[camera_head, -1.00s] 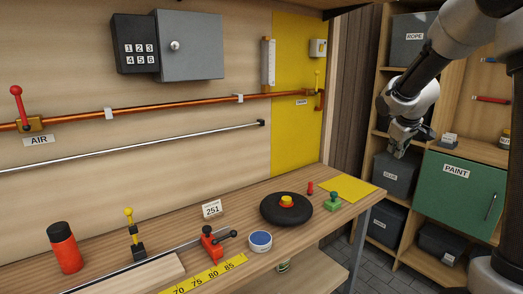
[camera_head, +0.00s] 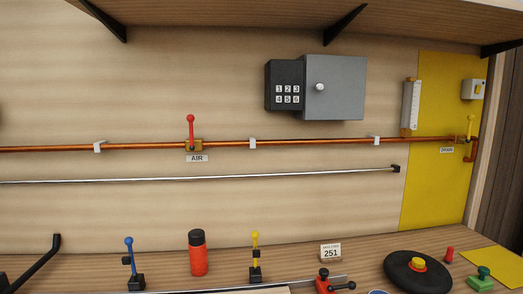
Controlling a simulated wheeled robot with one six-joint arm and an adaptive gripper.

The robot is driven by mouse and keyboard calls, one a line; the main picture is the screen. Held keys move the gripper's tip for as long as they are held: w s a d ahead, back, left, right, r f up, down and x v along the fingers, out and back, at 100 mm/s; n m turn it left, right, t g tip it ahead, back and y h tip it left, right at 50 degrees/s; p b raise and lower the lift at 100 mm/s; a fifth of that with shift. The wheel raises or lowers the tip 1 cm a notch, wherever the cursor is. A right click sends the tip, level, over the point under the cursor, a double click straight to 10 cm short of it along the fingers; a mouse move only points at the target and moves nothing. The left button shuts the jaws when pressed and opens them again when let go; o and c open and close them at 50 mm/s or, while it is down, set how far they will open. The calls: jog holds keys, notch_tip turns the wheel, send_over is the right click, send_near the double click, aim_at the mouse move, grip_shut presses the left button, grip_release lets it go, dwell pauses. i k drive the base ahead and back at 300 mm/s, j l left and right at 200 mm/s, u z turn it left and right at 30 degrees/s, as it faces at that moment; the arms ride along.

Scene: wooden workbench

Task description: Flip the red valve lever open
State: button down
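The red valve lever (camera_head: 191,129) stands upright on a brass valve body (camera_head: 194,145) on the copper pipe (camera_head: 315,142) along the wall. An "AIR" label (camera_head: 197,158) is just below it. A second, yellow lever (camera_head: 470,126) stands upright on the pipe at the far right, above a "DRAIN" label (camera_head: 447,150). My gripper is not in view now, so its state and distance from the lever do not show.
A metal rod (camera_head: 220,180) runs below the pipe. A grey box with a keypad (camera_head: 315,88) is mounted above it. Blue (camera_head: 129,255) and yellow (camera_head: 255,252) levers, a red bottle (camera_head: 197,255) and a black disc (camera_head: 412,271) stand on the bench. A shelf (camera_head: 250,15) overhangs.

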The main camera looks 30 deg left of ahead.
aim_at(191, 119)
jog(key=u, duration=1.7)
jog(key=i+l+u, duration=0.1)
jog(key=i+l, duration=0.15)
jog(key=l, duration=0.1)
